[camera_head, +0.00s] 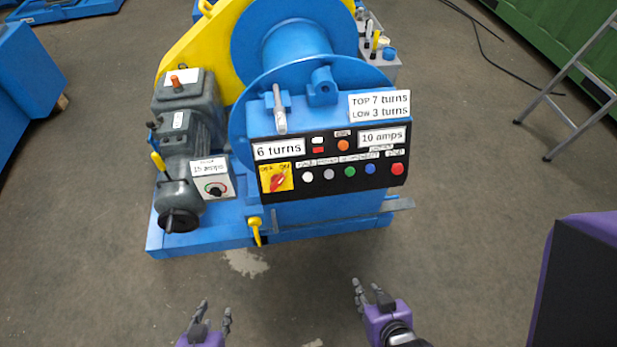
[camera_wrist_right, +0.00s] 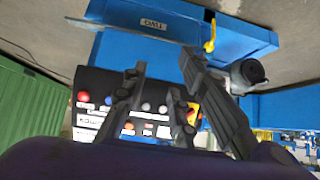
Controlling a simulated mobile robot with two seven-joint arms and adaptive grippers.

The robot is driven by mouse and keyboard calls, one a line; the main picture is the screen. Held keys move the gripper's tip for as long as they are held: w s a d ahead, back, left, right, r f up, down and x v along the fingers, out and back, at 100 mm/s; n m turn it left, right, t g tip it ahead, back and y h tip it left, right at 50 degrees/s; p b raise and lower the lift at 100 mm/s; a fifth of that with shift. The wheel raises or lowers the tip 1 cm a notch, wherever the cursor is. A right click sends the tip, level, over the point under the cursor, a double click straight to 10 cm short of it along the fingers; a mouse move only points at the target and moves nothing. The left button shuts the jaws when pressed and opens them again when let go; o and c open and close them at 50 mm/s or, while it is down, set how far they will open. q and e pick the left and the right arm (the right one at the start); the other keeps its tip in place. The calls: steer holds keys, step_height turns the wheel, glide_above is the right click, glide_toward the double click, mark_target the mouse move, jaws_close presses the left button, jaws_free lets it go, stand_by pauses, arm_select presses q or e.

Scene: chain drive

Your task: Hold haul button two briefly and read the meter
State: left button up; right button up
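The black control panel (camera_head: 325,188) is on the front of the blue winch. A row of round buttons crosses it: white (camera_head: 307,177), grey (camera_head: 329,174), green (camera_head: 350,172), blue (camera_head: 370,169) and red (camera_head: 397,169). Their small labels are too blurred to read, so I cannot tell which is haul two. One display (camera_head: 381,136) reads 10 amps and another (camera_head: 279,149) reads 6 turns. My right gripper (camera_head: 368,290) is open and empty in front of the panel, apart from it; its parted fingers show in the right wrist view (camera_wrist_right: 162,60). My left gripper (camera_head: 215,312) is open and empty, lower left.
A red-handled yellow switch (camera_head: 277,178) is left of the buttons. A sign (camera_head: 379,106) reads top 7, low 3 turns. A dial box (camera_head: 214,183) labelled 15 amps adjoins the grey motor (camera_head: 190,120). A ladder (camera_head: 580,75) stands right. Floor before the winch is clear.

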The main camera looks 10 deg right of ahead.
jaws_close()
stand_by(1.1)
